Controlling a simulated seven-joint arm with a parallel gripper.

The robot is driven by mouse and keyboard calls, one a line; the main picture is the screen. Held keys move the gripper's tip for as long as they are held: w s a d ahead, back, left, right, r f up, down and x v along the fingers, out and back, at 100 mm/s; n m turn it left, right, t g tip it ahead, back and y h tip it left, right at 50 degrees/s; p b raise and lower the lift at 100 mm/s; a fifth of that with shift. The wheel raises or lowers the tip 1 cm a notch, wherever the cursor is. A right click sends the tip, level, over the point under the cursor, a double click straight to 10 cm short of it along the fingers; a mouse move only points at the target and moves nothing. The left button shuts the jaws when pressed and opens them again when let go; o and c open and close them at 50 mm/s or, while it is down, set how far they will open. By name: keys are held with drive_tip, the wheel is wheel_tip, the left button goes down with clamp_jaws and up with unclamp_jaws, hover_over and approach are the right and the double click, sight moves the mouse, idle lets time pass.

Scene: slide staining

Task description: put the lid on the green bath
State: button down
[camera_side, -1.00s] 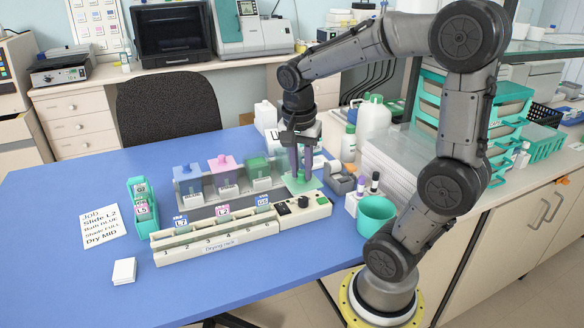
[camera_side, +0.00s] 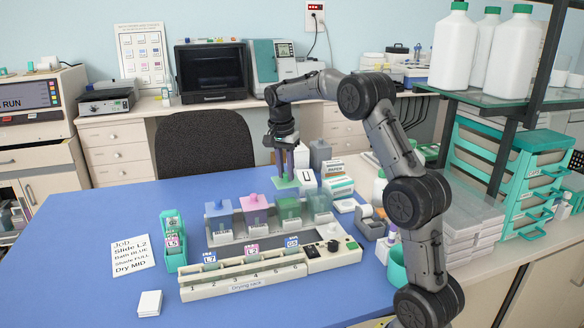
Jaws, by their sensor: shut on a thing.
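My gripper (camera_side: 284,172) is shut on a flat, pale green lid (camera_side: 286,183) and holds it about level. In the picture the lid is just above the green bath (camera_side: 289,208), apart from it; how far behind or above it is, I cannot tell. The green bath stands in the grey tray (camera_side: 240,236), third from the left in the row. Its top looks free of a lid. The blue bath (camera_side: 218,216) and the pink bath (camera_side: 256,208) beside it each carry a knobbed lid. A greyish bath (camera_side: 320,204) stands to its right.
The cream drying rack (camera_side: 244,285) lies in front of the baths. A green slide holder (camera_side: 174,243), a job card (camera_side: 133,254) and a white block (camera_side: 150,303) are at left. Bottles and boxes (camera_side: 335,168) crowd the back right.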

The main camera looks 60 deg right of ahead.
sight(286, 180)
drive_tip(key=shift+d+f, duration=0.15)
drive_tip(key=shift+f, duration=0.55)
drive_tip(key=shift+s+f, duration=0.1)
drive_tip(key=shift+f, duration=1.65)
drive_tip(key=shift+f, duration=0.25)
drive_tip(key=c, duration=0.7)
unclamp_jaws()
drive_tip(key=shift+o, duration=0.2)
wheel_tip(286, 180, up, 14)
drive_tip(key=a, duration=0.2)
drive_tip(key=shift+f, duration=0.15)
drive_tip(key=shift+a, duration=0.1)
